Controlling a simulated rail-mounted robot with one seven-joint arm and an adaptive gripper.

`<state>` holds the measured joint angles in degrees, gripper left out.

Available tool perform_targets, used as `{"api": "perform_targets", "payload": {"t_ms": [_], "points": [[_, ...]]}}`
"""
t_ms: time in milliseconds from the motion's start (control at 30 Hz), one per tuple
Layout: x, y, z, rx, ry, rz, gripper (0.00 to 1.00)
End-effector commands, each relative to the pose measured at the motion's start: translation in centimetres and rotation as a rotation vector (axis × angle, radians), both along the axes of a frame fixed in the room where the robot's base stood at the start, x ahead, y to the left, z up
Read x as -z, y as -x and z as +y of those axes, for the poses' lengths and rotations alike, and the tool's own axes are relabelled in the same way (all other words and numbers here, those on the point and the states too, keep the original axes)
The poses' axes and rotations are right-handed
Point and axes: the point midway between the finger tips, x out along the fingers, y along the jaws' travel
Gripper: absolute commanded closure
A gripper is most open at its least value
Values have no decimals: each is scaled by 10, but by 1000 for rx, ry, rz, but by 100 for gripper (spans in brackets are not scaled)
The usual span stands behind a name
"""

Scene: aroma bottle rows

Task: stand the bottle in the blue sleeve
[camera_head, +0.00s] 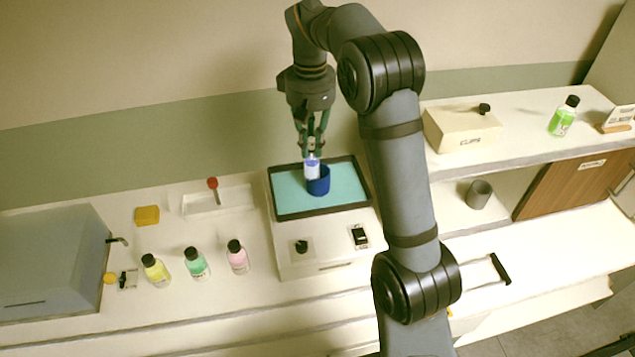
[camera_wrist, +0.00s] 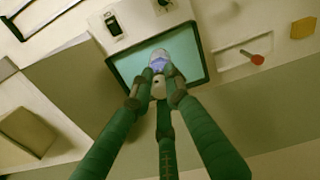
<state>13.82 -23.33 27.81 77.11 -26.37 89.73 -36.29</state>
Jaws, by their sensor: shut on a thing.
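My gripper (camera_head: 311,150) points down over the teal-topped platform and is shut on a clear bottle with blue contents (camera_head: 312,168). The bottle looks upright, its upper end hidden between the fingers. The blue sleeve (camera_head: 320,187) stands on the platform, an open-topped round cup. The bottle overlaps the left part of the sleeve's rim in the head view; I cannot tell whether its base is inside the sleeve or beside it. In the wrist view my fingertips (camera_wrist: 160,72) close around the pale bluish bottle (camera_wrist: 158,57); the sleeve is not clearly seen there.
The platform has a dark raised rim (camera_head: 345,207) and a knob (camera_head: 301,246) in front. Yellow (camera_head: 156,272), green (camera_head: 196,264) and pink (camera_head: 238,258) bottles stand in a row to the left. A bright green bottle (camera_head: 563,117) stands on the right shelf.

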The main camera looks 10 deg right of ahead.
Motion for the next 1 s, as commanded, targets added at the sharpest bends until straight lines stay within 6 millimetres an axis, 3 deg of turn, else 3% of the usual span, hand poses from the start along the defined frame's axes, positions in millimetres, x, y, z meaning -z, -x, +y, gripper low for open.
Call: {"api": "perform_targets", "payload": {"t_ms": [100,300,433,700,1000], "points": [[6,-34,-10,-51,0,1,100],[19,-63,-24,-115,-3,0,100],[30,-69,-28,-133,-4,1,100],[77,-69,-29,-136,-4,1,100],[111,-69,-29,-136,-4,1,100]]}}
